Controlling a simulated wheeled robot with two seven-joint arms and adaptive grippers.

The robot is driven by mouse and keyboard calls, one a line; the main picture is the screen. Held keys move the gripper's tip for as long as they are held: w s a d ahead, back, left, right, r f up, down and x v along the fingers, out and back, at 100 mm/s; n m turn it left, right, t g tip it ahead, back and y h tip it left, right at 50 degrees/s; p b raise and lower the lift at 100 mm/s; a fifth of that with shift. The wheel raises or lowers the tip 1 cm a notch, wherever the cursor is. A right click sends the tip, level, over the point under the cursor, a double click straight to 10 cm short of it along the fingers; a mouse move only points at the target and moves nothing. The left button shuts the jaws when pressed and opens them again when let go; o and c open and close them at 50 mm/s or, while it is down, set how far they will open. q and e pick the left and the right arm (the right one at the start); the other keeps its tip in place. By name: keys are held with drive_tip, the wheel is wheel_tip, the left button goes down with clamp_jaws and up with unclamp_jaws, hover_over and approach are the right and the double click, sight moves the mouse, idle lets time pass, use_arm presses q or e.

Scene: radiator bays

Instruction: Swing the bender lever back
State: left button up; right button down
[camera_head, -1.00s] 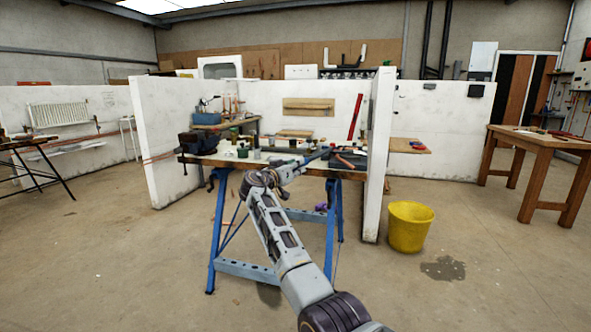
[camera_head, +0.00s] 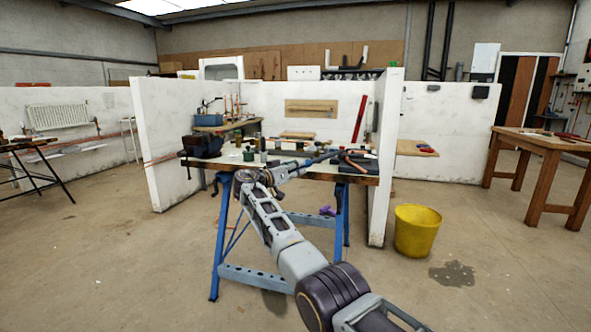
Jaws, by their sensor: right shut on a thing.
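The workbench (camera_head: 335,172) stands in the middle bay on blue trestle legs. My right arm reaches in from the lower right, its wrist in front of the bench edge. My right gripper (camera_head: 301,166) is small and partly hidden at the bench's front. It is shut on a slim bar with a blue part (camera_head: 325,157), which looks like the bender lever. The bar points right and slightly up over the bench top. The bender's body cannot be told apart from the clutter. My left gripper is not in view.
A dark vise (camera_head: 203,146) sits at the bench's left end. White partition walls (camera_head: 167,145) flank the bay. A yellow bucket (camera_head: 416,231) stands on the floor at right, near a wooden table (camera_head: 545,150). The foreground floor is open.

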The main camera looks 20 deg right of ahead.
drive_tip(key=shift+w+a+f, duration=0.1)
drive_tip(key=shift+w+f, duration=0.05)
drive_tip(key=shift+f, duration=0.15)
drive_tip(key=shift+r, duration=0.1)
drive_tip(key=shift+w+r, duration=0.1)
drive_tip(key=c, duration=1.3)
unclamp_jaws()
drive_tip(key=shift+w, duration=0.1)
drive_tip(key=shift+o, duration=0.7)
drive_tip(key=shift+w+a, duration=0.1)
drive_tip(key=shift+w, duration=0.1)
drive_tip(key=shift+s, duration=0.15)
